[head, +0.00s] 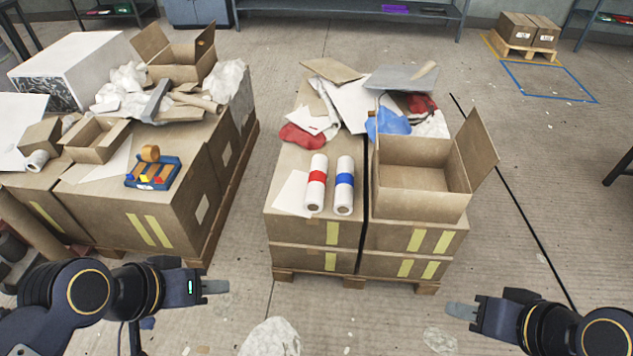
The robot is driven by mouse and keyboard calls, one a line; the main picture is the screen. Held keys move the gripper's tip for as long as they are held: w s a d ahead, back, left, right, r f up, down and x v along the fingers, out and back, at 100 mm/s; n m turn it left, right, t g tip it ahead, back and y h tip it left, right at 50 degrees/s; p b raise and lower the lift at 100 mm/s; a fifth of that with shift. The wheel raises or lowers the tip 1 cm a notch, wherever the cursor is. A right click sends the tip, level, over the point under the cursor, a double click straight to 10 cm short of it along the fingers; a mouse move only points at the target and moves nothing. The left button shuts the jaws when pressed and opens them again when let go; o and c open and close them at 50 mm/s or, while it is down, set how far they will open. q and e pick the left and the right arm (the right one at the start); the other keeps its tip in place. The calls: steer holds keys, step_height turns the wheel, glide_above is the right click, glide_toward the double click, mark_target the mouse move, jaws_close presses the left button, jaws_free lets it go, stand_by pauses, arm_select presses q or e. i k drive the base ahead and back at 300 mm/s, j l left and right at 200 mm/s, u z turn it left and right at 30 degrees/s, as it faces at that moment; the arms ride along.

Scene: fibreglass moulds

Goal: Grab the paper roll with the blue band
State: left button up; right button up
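The paper roll with the blue band (344,186) lies on top of a cardboard box stack, its near end toward me. A similar roll with a red band (316,183) lies just left of it. My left gripper (214,287) is in front of the stack at the lower left, well apart from the rolls. My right gripper (461,311) is at the lower right, also apart from the rolls. Nothing shows between the fingers of either gripper. Both are seen from the side, so their finger gap cannot be made out.
An open cardboard box (421,203) stands close right of the rolls. Paper scraps and red and blue cloths lie behind them. The stack rests on a wooden pallet (352,283). Another loaded stack (170,222) stands at left. Floor in front is mostly clear, with crumpled paper (270,338).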

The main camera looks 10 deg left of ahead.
mark_target(344, 184)
steer(key=u, duration=1.45)
steer(key=z, duration=1.45)
steer(key=i+j+u, duration=0.15)
steer(key=i+j, duration=0.75)
steer(key=i+l, duration=0.05)
steer(key=i, duration=0.05)
